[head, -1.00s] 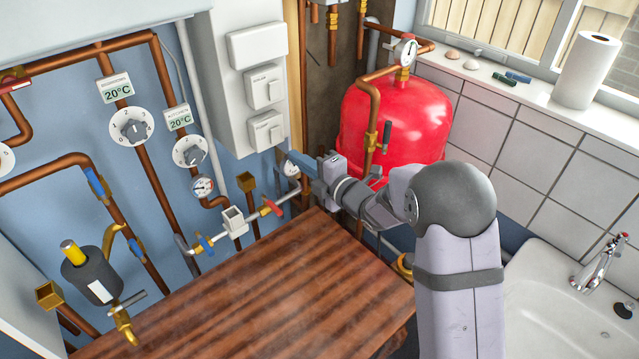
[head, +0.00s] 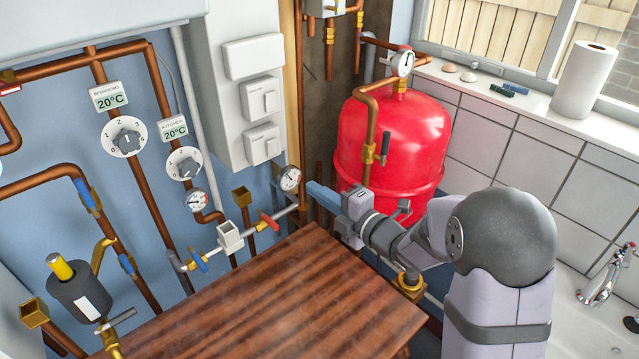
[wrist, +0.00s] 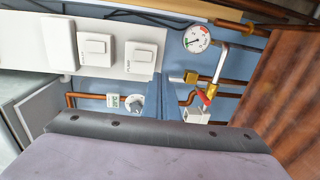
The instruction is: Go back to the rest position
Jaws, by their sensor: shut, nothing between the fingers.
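My gripper (head: 322,196) is shut and empty, with its blue fingers pressed together. In the head view it is above the far corner of the wooden table (head: 270,300), right of a small pressure gauge (head: 291,178) and in front of the red tank (head: 390,140). It points left toward the wall. In the wrist view the blue fingers (wrist: 165,97) rise in the middle, below the white switches. My arm comes in from the lower right of the head view.
A red-handled valve (head: 269,221) and a blue-handled valve (head: 198,260) sit on the pipe behind the table. A brass fitting (head: 408,287) is under my arm. A sink (head: 590,325) is at the right. The table top is clear.

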